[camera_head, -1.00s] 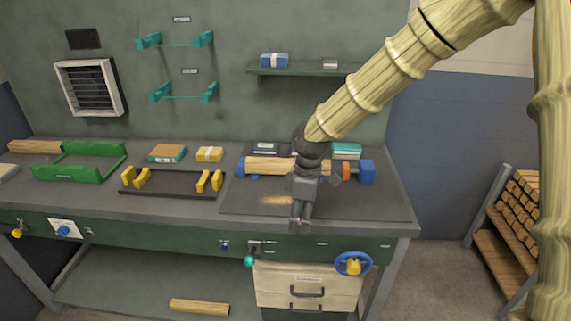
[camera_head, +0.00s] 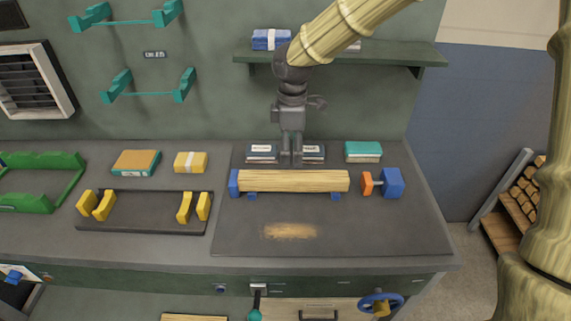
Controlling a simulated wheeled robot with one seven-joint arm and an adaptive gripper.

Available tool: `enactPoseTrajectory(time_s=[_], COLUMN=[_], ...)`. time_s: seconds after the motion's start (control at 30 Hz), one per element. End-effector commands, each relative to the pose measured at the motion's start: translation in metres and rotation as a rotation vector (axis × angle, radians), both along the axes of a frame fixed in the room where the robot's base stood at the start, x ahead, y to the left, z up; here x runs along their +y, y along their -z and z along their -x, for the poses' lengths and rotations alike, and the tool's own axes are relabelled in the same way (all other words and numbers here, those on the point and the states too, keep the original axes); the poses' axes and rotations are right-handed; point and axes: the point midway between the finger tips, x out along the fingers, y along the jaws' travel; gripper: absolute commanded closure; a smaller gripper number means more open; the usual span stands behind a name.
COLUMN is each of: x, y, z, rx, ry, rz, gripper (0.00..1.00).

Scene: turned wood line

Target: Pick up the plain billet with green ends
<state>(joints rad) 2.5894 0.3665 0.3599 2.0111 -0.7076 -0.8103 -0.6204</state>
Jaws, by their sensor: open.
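A plain pale wooden billet (camera_head: 293,181) lies level on two small blue supports, between a blue block (camera_head: 233,182) at its left end and an orange and blue piece at its right. Its end faces are hidden or too small to tell, so no green shows on it. My gripper (camera_head: 291,162) points down, open and empty, at the billet's upper edge near its middle. I cannot tell whether it is above or behind the billet. Part of another wooden piece (camera_head: 194,318) shows at the bottom edge, low under the bench.
The orange and blue tailstock (camera_head: 390,183) stands right of the billet. Boxes, including a teal one (camera_head: 363,151), line the back. A black tray with yellow cradles (camera_head: 145,226) and a green rack (camera_head: 72,175) stand left. The dark mat (camera_head: 390,230) in front is clear except for sawdust.

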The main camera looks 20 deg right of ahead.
Motion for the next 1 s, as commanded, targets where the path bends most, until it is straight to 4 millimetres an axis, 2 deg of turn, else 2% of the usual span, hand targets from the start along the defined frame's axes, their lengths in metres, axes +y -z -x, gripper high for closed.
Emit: enactPoseTrajectory(time_s=[0.13, 0.27, 0.5, 0.77, 1.0], x=[0.0, 0.001, 0.001, -0.003, -0.007], y=[0.001, 0.012, 0.05, 0.069, 0.097], z=[0.01, 0.014, 0.0, -0.004, -0.005], rx=[-0.007, -0.009, 0.003, 0.007, 0.009], ry=[-0.003, -0.004, -0.004, 0.0, -0.001], rz=[0.001, 0.001, 0.001, 0.0, 0.001], gripper=[0.35, 0.35, 0.35, 0.35, 0.35])
